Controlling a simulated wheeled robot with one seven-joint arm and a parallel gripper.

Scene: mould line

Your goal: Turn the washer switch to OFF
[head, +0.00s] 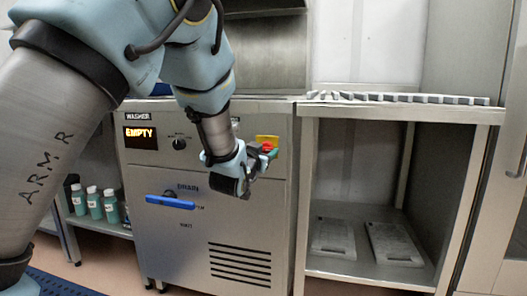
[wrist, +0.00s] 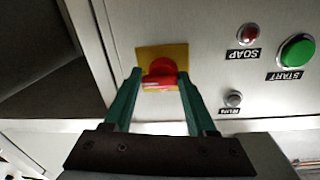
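The washer (head: 165,245) is a steel cabinet with a "WASHER" label and a lit display (head: 140,133) reading "EMPTY". A red rotary switch on a yellow plate (head: 267,139) sits at the upper right of its front. In the wrist view the red knob (wrist: 160,74) shows on its yellow plate, its handle lying roughly across the picture. My gripper (wrist: 159,76) is open, its green fingertips on either side of the knob with small gaps showing. In the head view my gripper (head: 269,151) partly covers the switch. No position marks are readable.
A green START button (wrist: 297,51), a red SOAP button (wrist: 249,34) and a grey button (wrist: 233,99) are beside the switch. A black knob (head: 179,143) and blue drain handle (head: 170,202) are on the washer. An open steel stand (head: 397,110) adjoins at right.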

